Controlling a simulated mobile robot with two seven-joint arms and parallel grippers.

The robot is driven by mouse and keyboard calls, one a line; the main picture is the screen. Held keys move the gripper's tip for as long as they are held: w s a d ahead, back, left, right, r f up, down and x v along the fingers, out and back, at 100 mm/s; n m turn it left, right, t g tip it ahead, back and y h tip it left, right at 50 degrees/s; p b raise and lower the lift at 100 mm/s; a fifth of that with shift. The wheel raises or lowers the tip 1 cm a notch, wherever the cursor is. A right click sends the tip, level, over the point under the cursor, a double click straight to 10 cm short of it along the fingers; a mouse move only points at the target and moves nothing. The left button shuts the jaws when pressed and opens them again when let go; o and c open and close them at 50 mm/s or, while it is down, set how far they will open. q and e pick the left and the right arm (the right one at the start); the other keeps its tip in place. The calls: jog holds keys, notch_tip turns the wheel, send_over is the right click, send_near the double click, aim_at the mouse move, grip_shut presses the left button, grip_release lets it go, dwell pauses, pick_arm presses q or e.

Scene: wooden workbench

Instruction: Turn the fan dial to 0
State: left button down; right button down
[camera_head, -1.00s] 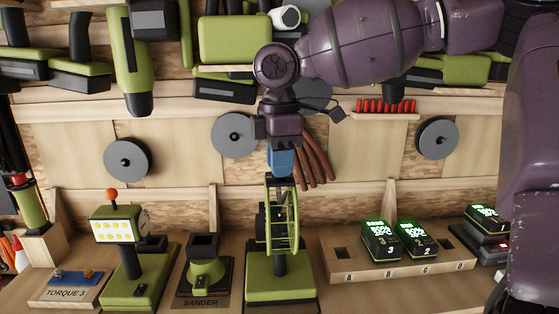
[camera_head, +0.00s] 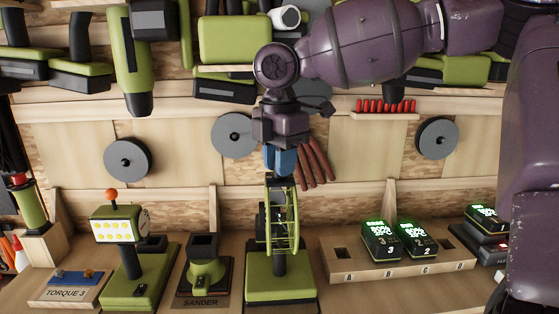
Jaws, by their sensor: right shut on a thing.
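The green fan (camera_head: 284,226) stands upright on its square green base (camera_head: 280,279) on the bench, its round cage seen nearly edge-on. My right gripper (camera_head: 281,172) reaches down from above to the top of the fan, its blue part just over the cage. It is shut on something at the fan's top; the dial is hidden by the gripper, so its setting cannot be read. My left gripper is not in view.
Left of the fan stand the sander holder (camera_head: 204,265) and a green lamp (camera_head: 128,255) with an orange knob. At right is a wooden charger block (camera_head: 345,265) with two lit batteries. Tools hang above on the wall.

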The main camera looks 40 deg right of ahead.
jog(key=c, duration=0.9)
grip_release()
jog(key=shift+c, duration=0.2)
notch_tip(320, 180, up, 11)
